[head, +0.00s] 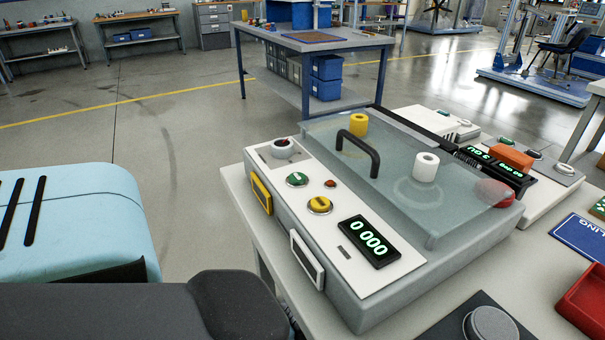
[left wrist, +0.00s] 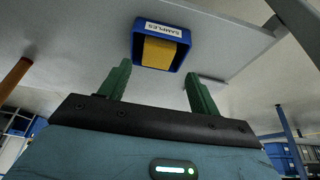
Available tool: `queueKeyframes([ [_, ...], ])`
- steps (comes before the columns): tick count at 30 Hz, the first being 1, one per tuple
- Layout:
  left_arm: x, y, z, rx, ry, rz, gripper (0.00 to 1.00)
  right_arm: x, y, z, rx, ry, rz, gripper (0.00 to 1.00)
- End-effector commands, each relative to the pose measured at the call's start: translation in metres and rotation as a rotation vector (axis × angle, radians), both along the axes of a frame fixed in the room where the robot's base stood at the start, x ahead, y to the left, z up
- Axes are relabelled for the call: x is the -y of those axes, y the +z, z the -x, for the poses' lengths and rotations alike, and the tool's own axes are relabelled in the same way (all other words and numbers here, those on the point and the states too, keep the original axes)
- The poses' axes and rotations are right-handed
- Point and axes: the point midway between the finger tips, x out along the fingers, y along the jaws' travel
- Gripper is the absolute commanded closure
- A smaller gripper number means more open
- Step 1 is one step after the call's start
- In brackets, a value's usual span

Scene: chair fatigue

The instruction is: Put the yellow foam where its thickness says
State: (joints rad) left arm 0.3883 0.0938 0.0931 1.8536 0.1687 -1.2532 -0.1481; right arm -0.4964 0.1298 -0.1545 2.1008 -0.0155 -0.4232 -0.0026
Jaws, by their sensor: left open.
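The yellow foam (left wrist: 159,52) is a flat-looking yellow block inside a small blue tray (left wrist: 183,36) with a "SAMPLES" label, at the top of the left wrist view. My left gripper (left wrist: 158,82) has its green fingers spread apart, with nothing between them. The tray and foam lie beyond the fingertips, roughly centred between them. The foam's thickness cannot be judged from this angle. The head view does not show the tray, the foam block or either gripper's fingers. My right gripper is in neither view.
A grey test machine (head: 363,318) with a clear cover, handle and "0 000" display stands on the near table. A yellow cylinder (head: 358,124) and white roll (head: 425,166) show at the cover. A red bin (head: 590,300), blue sign (head: 582,236) and grey knob (head: 490,325) lie at right.

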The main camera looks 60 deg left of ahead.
Motion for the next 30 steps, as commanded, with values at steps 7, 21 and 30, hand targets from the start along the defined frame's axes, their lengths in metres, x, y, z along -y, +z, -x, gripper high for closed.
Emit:
queueKeyframes([
  [7, 0.003, -0.009, 0.016, 0.001, -0.005, -0.008, 0.37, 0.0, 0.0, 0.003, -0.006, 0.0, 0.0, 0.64],
  [21, 0.066, -0.041, 0.212, 0.103, -0.092, 0.012, 0.37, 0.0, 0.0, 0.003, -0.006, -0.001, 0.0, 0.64],
  [30, 0.1, -0.016, 0.284, 0.159, -0.111, 0.083, 0.37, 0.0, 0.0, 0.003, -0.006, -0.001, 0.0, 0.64],
])
